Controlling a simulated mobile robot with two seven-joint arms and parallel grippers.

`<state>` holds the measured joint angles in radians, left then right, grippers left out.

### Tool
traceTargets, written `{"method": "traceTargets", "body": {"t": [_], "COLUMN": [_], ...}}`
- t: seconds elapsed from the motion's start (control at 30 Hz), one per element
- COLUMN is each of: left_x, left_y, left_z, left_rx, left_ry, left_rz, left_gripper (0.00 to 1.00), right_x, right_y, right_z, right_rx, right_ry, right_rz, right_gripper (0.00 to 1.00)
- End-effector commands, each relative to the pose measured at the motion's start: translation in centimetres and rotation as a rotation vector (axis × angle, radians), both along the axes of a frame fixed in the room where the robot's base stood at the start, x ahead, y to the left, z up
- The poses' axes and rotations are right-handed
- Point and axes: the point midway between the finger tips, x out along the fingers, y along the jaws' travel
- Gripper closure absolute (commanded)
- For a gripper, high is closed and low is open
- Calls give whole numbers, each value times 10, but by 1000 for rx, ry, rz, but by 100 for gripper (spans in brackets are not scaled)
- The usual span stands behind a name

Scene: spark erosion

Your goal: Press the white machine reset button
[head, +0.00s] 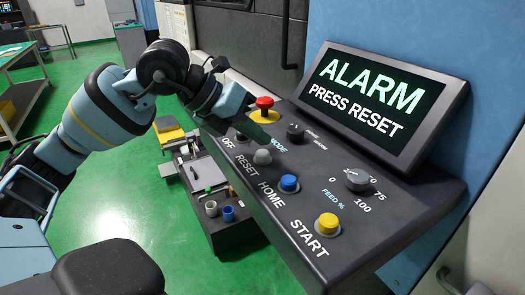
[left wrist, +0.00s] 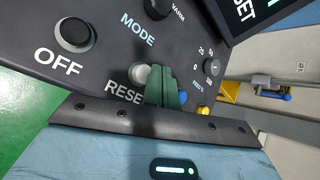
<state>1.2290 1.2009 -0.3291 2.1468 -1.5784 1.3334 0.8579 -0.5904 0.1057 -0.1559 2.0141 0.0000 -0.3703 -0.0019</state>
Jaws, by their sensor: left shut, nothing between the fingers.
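The white reset button (head: 262,157), greyish in this light, sits on the dark sloping control panel (head: 345,200) beside the label RESET. It also shows in the left wrist view (left wrist: 139,73), partly covered by my fingers. My left gripper (head: 258,131) is shut and empty, its dark green fingers (left wrist: 165,78) over the panel close to the button. In the head view the fingertips appear just above and behind it. I cannot tell whether they touch anything. The screen (head: 372,98) reads ALARM PRESS RESET. My right gripper is not in view.
A dark OFF button (left wrist: 73,34), a blue HOME button (head: 289,184) and a yellow START button (head: 327,224) line the panel. A red emergency knob (head: 264,103), mode knob (head: 295,132) and feed knob (head: 357,179) stand behind. A tool tray (head: 205,170) lies left of the panel.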

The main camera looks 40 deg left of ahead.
Motion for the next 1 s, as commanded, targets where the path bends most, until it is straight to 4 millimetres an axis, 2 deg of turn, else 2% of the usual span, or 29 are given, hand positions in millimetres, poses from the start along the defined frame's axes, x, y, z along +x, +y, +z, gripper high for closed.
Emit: {"method": "traceTargets", "body": {"t": [0.73, 1.0], "left_x": [0, 0], "left_y": [0, 0], "left_z": [0, -8], "left_rx": [0, 0], "left_ry": [0, 1], "left_rz": [0, 0], "left_gripper": [100, 100], "right_x": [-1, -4], "right_y": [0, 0], "right_z": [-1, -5], "right_rx": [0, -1], "right_ry": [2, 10], "right_rz": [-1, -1], "right_gripper": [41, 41]}}
